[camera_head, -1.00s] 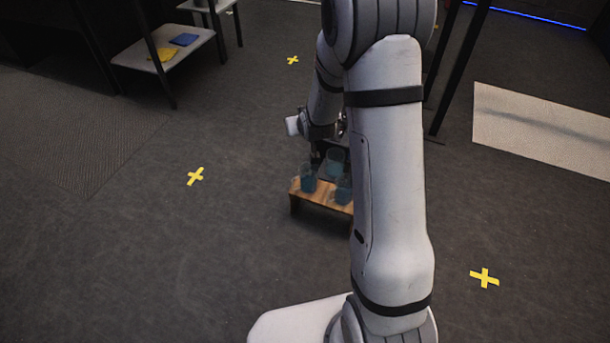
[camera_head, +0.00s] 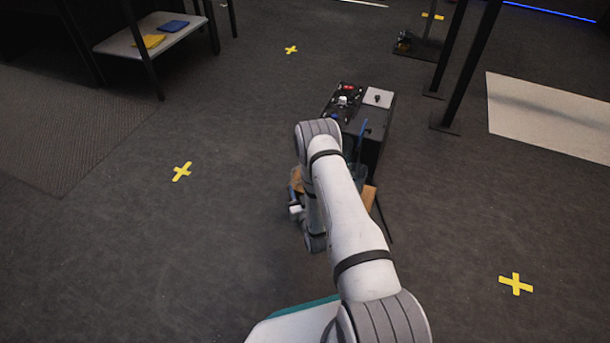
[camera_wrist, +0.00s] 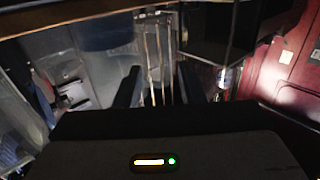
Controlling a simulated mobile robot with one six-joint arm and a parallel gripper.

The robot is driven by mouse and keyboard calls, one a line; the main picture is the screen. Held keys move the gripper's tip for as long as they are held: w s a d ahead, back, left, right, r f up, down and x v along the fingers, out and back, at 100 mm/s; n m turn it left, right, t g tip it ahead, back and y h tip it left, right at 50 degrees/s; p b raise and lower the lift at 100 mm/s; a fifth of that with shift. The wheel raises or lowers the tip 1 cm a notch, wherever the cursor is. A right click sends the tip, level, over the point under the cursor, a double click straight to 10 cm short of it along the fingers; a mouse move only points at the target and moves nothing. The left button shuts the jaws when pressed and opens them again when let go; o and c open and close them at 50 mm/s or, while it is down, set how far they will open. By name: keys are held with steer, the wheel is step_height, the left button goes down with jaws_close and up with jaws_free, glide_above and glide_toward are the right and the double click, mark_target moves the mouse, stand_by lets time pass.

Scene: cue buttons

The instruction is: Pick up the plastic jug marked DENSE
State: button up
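The small wooden stand (camera_head: 370,197) is mostly hidden behind my arm in the head view. A teal translucent edge (camera_head: 357,172) shows beside the arm above the stand, perhaps part of a jug. No DENSE marking can be read in any view.
A black box-like unit (camera_head: 365,115) with a red button and a pale panel on top stands just beyond the stand. A low shelf (camera_head: 120,42) with yellow and blue cloths is at upper left. Dark posts stand at upper right.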

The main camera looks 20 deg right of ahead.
mark_target(292, 180)
steer(key=w+b, duration=0.1)
steer(key=w, duration=0.1)
steer(key=w+b, duration=0.1)
steer(key=w, duration=0.1)
steer(key=w+a+b, duration=0.1)
steer(key=w+b, duration=0.1)
steer(key=w, duration=0.1)
steer(key=shift+f, duration=0.4)
steer(key=shift+w+r, duration=0.1)
steer(key=shift+w, duration=0.25)
jaws_close()
